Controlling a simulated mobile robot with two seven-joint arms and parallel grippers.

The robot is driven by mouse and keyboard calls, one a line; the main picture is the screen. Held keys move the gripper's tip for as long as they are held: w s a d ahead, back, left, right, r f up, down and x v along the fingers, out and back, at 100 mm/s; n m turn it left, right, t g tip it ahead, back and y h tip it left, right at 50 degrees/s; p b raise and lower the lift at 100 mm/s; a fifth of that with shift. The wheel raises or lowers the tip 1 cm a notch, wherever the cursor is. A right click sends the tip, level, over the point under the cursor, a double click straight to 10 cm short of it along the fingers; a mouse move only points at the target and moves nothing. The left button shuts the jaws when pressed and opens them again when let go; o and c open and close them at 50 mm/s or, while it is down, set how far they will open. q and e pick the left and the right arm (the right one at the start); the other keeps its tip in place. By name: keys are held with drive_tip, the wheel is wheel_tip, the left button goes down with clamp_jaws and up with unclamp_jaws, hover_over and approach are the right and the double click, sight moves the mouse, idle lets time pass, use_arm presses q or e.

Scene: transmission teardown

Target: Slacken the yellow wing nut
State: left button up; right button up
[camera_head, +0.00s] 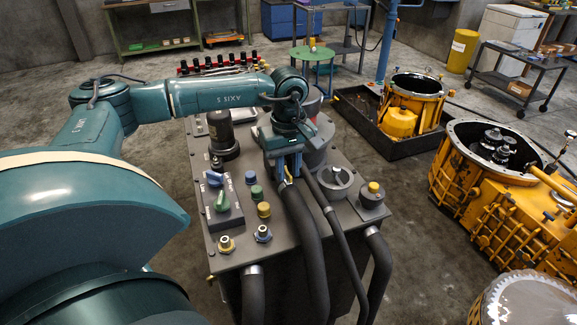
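My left gripper (287,173) reaches over the grey cabinet top, fingers pointing down. A small bit of yellow (289,179) shows at its fingertips, partly hidden by the fingers and the hoses. It may be the yellow wing nut, but I cannot make out its shape. I cannot tell whether the fingers are closed on it. To the left, a blue wing-shaped knob (214,179) and a green one (222,201) sit on a small dark box. My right gripper is not in view.
Thick black hoses (302,235) run down the cabinet's front just before the gripper. A yellow knob (264,210), a grey round cap (336,177) and a yellow-topped fitting (373,188) stand nearby. Yellow housings (480,195) stand to the right.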

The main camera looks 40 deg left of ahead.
use_arm(q)
clamp_jaws()
drive_tip(key=shift+n, duration=0.3)
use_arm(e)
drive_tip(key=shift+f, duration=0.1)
use_arm(q)
drive_tip(key=n+b, duration=0.1)
drive_tip(key=n, duration=0.2)
drive_tip(key=shift+w+n, duration=0.15)
drive_tip(key=shift+n, duration=0.25)
drive_tip(key=n, duration=0.3)
drive_tip(key=shift+n+b, duration=0.3)
drive_tip(key=shift+b, duration=0.05)
drive_tip(key=n, duration=0.5)
drive_tip(key=shift+w, duration=0.15)
drive_tip(key=n, duration=0.4)
drive_tip(key=shift+a+r+n+b, duration=0.1)
drive_tip(key=shift+a+n+b, duration=0.05)
drive_tip(key=shift+n+b, duration=0.15)
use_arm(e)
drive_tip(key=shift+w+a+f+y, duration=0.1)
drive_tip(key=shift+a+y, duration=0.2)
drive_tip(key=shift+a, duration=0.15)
use_arm(q)
drive_tip(key=shift+n, duration=0.3)
drive_tip(key=shift+o, duration=0.7)
unclamp_jaws()
